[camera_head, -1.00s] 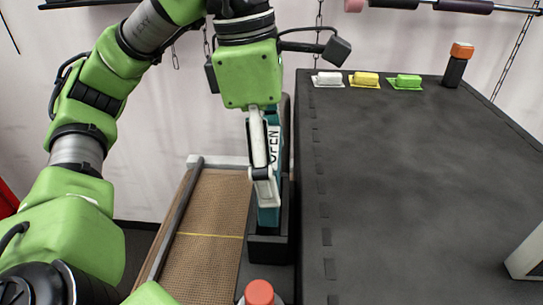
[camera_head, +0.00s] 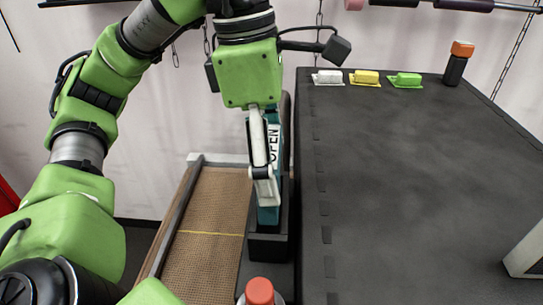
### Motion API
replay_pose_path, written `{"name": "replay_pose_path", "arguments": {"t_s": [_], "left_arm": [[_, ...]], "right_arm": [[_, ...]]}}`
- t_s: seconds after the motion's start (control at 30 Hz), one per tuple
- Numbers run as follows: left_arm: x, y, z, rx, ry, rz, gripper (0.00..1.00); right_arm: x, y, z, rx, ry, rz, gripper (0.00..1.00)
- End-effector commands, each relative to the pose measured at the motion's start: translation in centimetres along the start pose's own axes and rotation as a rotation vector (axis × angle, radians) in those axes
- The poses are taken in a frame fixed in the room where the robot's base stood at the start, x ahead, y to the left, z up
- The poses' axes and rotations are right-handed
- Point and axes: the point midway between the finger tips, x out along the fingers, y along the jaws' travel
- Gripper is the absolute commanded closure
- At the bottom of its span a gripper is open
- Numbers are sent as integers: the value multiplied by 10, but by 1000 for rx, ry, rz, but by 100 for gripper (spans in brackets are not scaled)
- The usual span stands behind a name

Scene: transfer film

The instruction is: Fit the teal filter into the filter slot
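The teal filter (camera_head: 269,215) stands upright near the middle of the view, with a white strip reading "OPEN" on its face. My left gripper (camera_head: 265,185) reaches down from above and is shut on the filter, with a pale finger along its near side. The black filter slot (camera_head: 268,245) is directly below, and the filter's lower end is at its opening. The slot's front wall hides the very bottom, so I cannot tell how deep the filter sits. My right gripper is not in view.
A brown conveyor belt (camera_head: 205,235) with a yellow line lies left of the slot. A dark table (camera_head: 420,180) fills the right, with white (camera_head: 328,77), yellow (camera_head: 364,76) and green (camera_head: 405,80) blocks and an orange-capped bottle (camera_head: 457,65) at the back. A red-topped object (camera_head: 260,291) stands in front.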

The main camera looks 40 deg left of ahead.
Motion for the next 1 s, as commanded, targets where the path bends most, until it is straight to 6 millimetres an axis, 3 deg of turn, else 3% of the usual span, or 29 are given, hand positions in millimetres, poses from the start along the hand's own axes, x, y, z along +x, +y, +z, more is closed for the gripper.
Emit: {"name": "replay_pose_path", "arguments": {"t_s": [1.0], "left_arm": [[0,0,0,0,-1,1,45]], "right_arm": [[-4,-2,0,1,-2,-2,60]]}}
